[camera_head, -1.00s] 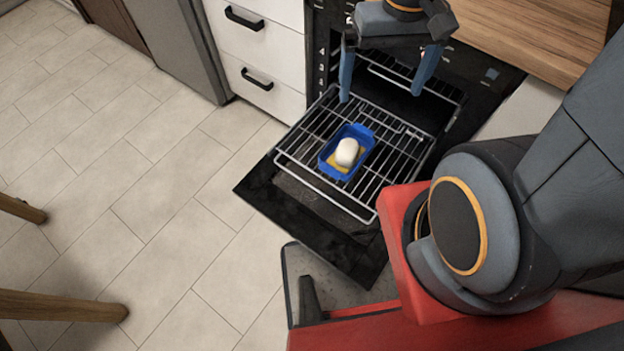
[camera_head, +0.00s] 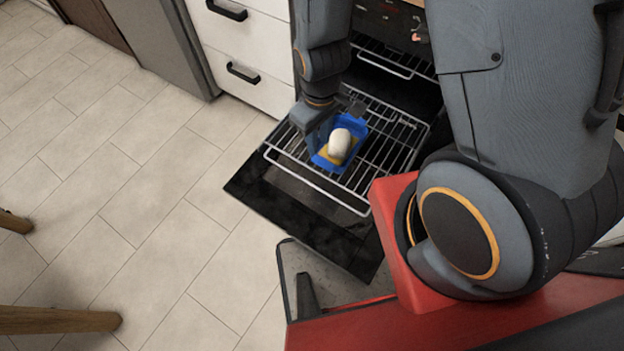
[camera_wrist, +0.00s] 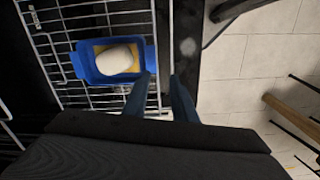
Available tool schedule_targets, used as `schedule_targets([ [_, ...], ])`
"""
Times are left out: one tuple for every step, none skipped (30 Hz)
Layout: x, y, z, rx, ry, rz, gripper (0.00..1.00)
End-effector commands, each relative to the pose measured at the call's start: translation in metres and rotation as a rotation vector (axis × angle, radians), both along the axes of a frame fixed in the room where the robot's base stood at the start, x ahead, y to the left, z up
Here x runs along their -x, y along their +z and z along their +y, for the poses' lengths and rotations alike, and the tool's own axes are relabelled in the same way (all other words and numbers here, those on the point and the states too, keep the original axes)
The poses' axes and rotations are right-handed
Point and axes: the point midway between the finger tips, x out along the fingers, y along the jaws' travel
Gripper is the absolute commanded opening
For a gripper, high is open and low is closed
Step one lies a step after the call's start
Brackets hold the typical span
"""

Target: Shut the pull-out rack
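The pull-out rack (camera_head: 396,147) is a wire oven shelf, drawn out of the oven over the lowered oven door. It also shows in the wrist view (camera_wrist: 50,42). On it sits a blue dish (camera_head: 357,131) holding a white rounded item (camera_head: 340,144) on a yellow piece. In the wrist view, my gripper (camera_wrist: 162,77) has its two blue fingers apart, with the rack's front edge showing around the gap. The dish is just left of the fingers there. In the head view my gripper (camera_head: 315,138) is low beside the dish, its fingers partly hidden. Contact cannot be told.
The black oven door (camera_head: 265,195) lies open under the rack. White drawers (camera_head: 245,45) with black handles stand left of the oven. Wooden furniture legs (camera_head: 60,320) are at the lower left. The tiled floor between is clear.

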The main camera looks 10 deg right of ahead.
Motion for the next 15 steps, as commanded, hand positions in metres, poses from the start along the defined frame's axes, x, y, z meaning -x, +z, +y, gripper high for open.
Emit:
schedule_targets([
  [0.007, -0.022, 0.005, 0.002, 0.044, 0.009, 0.25],
  [0.009, -0.031, 0.008, 0.003, 0.066, 0.008, 0.25],
  [0.012, -0.043, 0.011, 0.002, 0.095, 0.007, 0.25],
  [0.014, -0.051, 0.013, 0.002, 0.114, 0.007, 0.25],
  [0.017, -0.058, 0.015, 0.002, 0.132, 0.006, 0.25],
  [0.019, -0.066, 0.017, 0.001, 0.153, 0.005, 0.25],
  [0.021, -0.071, 0.018, 0.001, 0.165, 0.004, 0.25],
  [0.023, -0.075, 0.019, 0.001, 0.175, 0.004, 0.25],
  [0.024, -0.079, 0.02, 0.0, 0.188, 0.002, 0.25],
  [0.025, -0.082, 0.021, 0.0, 0.195, 0.002, 0.25],
  [0.026, -0.084, 0.021, 0.0, 0.2, 0.002, 0.25],
  [0.027, -0.086, 0.021, 0.0, 0.204, 0.001, 0.25],
  [0.027, -0.087, 0.021, 0.0, 0.206, 0.001, 0.25],
  [0.027, -0.089, 0.022, 0.0, 0.207, 0.0, 0.25],
  [0.027, -0.091, 0.022, 0.0, 0.207, 0.0, 0.25],
])
